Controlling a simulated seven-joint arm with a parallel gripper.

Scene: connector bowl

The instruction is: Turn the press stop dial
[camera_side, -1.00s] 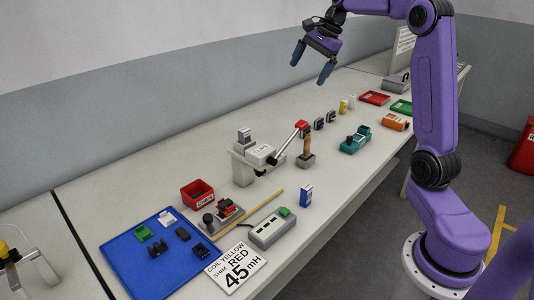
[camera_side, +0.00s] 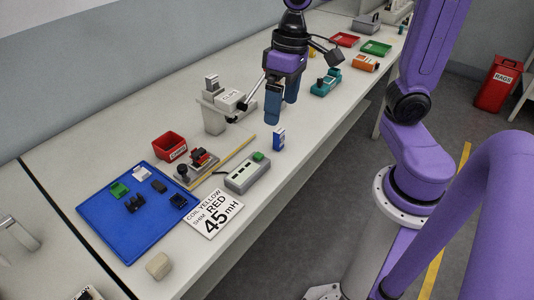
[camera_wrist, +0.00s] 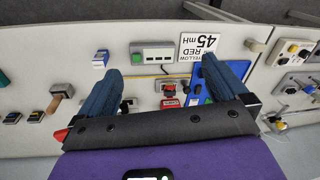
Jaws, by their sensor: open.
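The press (camera_side: 214,119) is a pale grey machine standing on the bench, left of my gripper in the side view. Its head (camera_side: 231,98) faces right, with a lever running toward my gripper. The stop dial is too small to make out for certain. My gripper (camera_side: 281,110) is open and empty, pointing down in front of the lever's end, which it partly hides. In the wrist view my gripper (camera_wrist: 161,68) shows two blue fingers spread wide with nothing between them. There I cannot make out the press clearly; the gripper body covers much of the lower part.
A blue and white box (camera_side: 279,139) stands below my gripper. A grey box with a green button (camera_side: 247,174), a red bin (camera_side: 169,146), a blue tray (camera_side: 132,236) and a label card (camera_side: 214,213) lie to the left. A teal fixture (camera_side: 326,83) stands to the right.

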